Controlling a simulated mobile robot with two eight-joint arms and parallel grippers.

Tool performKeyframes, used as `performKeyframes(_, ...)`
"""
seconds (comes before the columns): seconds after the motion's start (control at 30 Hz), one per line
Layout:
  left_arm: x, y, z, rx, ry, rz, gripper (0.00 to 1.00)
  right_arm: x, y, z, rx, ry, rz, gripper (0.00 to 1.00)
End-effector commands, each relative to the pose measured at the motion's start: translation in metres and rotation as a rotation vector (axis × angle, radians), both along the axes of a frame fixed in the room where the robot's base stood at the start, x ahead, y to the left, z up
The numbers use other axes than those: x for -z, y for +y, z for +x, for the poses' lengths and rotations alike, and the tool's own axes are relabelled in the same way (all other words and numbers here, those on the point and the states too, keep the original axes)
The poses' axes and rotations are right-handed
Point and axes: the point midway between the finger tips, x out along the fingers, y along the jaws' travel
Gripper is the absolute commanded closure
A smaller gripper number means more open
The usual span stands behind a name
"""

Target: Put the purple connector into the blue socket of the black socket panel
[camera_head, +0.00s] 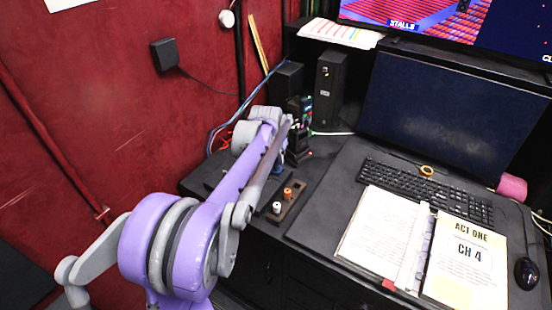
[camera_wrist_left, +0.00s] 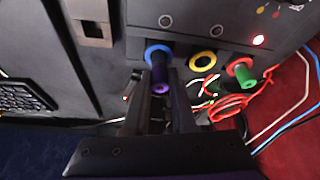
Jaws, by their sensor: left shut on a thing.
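In the left wrist view, the black socket panel (camera_wrist_left: 190,30) fills the upper middle, with a blue-ringed socket (camera_wrist_left: 148,48). The purple connector (camera_wrist_left: 160,87) is between the fingers of my left gripper (camera_wrist_left: 158,76), which is shut on it. The connector lines up with the blue socket and its far end overlaps the ring; how deep it sits I cannot tell. In the head view, my left arm reaches to the back of the desk and hides most of the gripper and panel. My right gripper is not in view.
A green connector (camera_wrist_left: 244,77) is in the red-ringed socket; the yellow-ringed socket (camera_wrist_left: 203,60) looks empty. Red cable (camera_wrist_left: 230,106) loops beside them. A small holder on the desk carries an orange connector (camera_head: 288,193) and a white one (camera_head: 277,207). A keyboard (camera_head: 420,188) lies to the right.

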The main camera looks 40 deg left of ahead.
Motion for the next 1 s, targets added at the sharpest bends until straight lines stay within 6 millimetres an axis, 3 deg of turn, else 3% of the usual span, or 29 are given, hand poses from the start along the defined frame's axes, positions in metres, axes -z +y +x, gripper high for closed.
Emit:
performKeyframes(0.87,0.011,0.0,0.0,0.0,0.0,0.0,1.0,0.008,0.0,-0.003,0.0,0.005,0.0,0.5)
performKeyframes(0.9,0.011,0.0,0.0,0.0,0.0,0.0,0.74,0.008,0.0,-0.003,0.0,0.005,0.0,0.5)
performKeyframes(1.0,0.011,0.0,0.0,0.0,0.0,0.0,0.56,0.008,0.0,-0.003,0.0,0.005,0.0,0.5)
